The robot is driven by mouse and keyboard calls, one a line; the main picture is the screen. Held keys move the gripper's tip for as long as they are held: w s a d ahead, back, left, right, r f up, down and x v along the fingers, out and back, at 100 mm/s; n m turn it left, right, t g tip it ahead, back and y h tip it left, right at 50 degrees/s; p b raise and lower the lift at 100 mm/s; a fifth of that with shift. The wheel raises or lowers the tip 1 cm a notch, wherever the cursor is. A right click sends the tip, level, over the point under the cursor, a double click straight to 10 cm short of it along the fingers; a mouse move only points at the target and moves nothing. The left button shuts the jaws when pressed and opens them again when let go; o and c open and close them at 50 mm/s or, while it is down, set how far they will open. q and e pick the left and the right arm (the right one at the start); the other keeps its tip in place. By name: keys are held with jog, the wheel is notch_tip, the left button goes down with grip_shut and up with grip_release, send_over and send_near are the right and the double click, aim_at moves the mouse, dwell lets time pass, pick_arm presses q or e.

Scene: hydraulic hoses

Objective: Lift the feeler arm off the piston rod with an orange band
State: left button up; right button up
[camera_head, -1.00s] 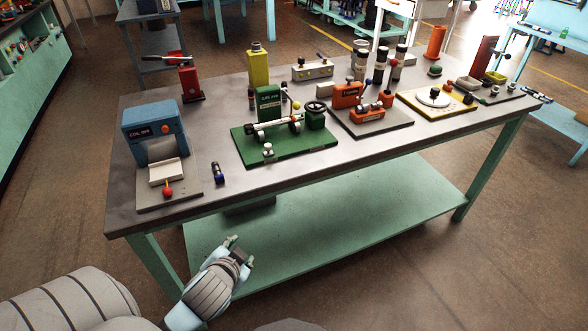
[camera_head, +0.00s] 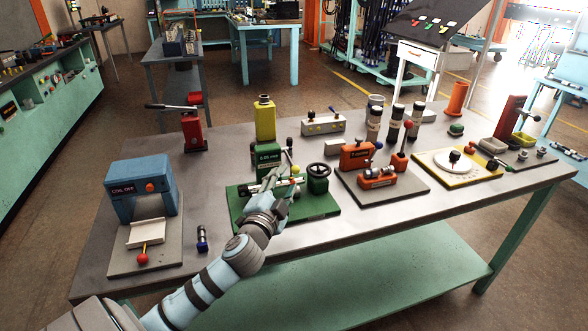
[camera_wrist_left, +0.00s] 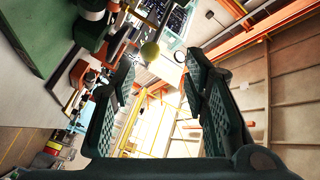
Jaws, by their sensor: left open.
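A green fixture (camera_head: 315,209) stands on the table, with a green box marked 0.05 mm (camera_head: 267,155) and a handwheel (camera_head: 318,172). My left gripper (camera_head: 285,172) is over this fixture and covers most of the piston rod. The orange band and the feeler arm cannot be told apart clearly behind it. A small yellow ball knob (camera_head: 296,169) shows beside the fingers. My right gripper is not in view.
A blue press marked COIL OFF (camera_head: 143,187) and a small dark cylinder (camera_head: 202,239) stand to the left. A yellow bottle (camera_head: 265,119) is behind the fixture. An orange device (camera_head: 378,178) and a yellow dial plate (camera_head: 455,165) stand to the right. Bare table lies in front.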

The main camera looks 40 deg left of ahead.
aim_at(293, 172)
pick_arm(q)
jog(key=x, duration=0.3)
jog(key=f+x, duration=0.1)
jog(key=x, duration=0.1)
jog(key=shift+w+d, duration=0.15)
jog(key=shift+w, duration=0.25)
jog(key=x, duration=0.2)
jog(key=shift+w+f, duration=0.2)
jog(key=shift+w, duration=0.2)
jog(key=shift+s+r, duration=0.2)
jog(key=shift+s, duration=0.1)
jog(key=shift+s+r, duration=0.1)
jog(key=shift+c, duration=1.2)
jog(key=c, duration=0.3)
grip_shut()
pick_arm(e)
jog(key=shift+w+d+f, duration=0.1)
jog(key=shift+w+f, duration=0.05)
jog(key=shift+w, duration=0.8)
